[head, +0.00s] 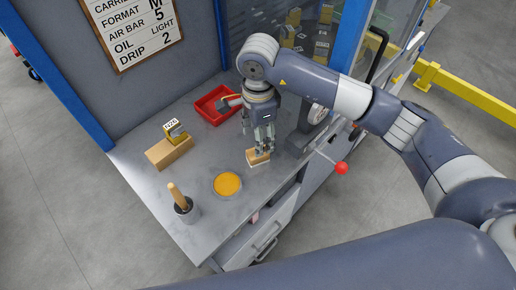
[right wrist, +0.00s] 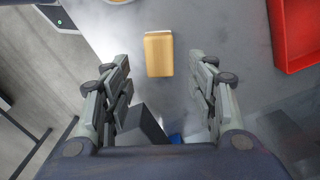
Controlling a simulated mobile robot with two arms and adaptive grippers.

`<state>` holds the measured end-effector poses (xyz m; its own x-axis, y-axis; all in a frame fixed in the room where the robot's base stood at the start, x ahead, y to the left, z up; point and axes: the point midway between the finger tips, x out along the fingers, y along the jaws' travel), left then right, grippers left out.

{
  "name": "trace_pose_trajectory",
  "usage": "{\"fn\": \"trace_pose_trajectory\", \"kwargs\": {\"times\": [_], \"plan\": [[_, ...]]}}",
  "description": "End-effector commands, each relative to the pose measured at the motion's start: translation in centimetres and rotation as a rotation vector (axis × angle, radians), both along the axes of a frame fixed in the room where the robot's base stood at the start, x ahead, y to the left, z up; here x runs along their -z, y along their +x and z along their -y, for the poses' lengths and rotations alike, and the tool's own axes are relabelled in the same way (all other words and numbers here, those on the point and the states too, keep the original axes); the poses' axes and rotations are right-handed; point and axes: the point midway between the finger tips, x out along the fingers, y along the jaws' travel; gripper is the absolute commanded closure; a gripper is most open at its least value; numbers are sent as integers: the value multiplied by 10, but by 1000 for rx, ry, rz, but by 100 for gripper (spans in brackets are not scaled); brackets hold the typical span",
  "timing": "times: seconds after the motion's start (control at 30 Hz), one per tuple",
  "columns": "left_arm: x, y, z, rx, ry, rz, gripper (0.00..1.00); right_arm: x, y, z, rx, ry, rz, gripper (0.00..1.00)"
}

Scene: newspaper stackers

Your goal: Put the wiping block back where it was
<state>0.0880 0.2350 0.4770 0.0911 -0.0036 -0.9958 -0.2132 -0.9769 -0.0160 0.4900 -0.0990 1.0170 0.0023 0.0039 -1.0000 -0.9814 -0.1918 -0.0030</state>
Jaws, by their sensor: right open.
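The wiping block (head: 258,158) is a small tan wooden block with a pale edge. It lies on the grey worktop, near the front edge and right of a round orange-yellow disc. My right gripper (head: 264,150) points down just above and behind it in the head view. In the right wrist view the block (right wrist: 158,54) lies beyond the fingertips, between their lines. The right gripper (right wrist: 160,75) is open and empty there, with fingers wide apart. My left gripper is not in view.
A red tray (head: 214,104) stands behind the block. A longer wooden block (head: 169,152) with a yellow numbered piece, a dark pot (head: 187,211) with a wooden handle and the orange-yellow disc (head: 227,184) stand left. A red-knobbed lever (head: 341,168) sticks out at the right.

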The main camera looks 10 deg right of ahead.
Motion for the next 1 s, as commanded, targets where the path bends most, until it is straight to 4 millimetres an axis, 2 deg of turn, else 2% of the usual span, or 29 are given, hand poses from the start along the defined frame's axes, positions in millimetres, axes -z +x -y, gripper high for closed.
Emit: {"fn": "trace_pose_trajectory", "kwargs": {"times": [0.1,0.3,1.0], "plan": [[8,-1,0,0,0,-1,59,-20,1,0,-1,1,4,47],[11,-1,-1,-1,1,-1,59,-39,0,0,0,-1,0,47],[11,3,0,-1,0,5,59,-41,-1,0,0,0,-1,47]]}}
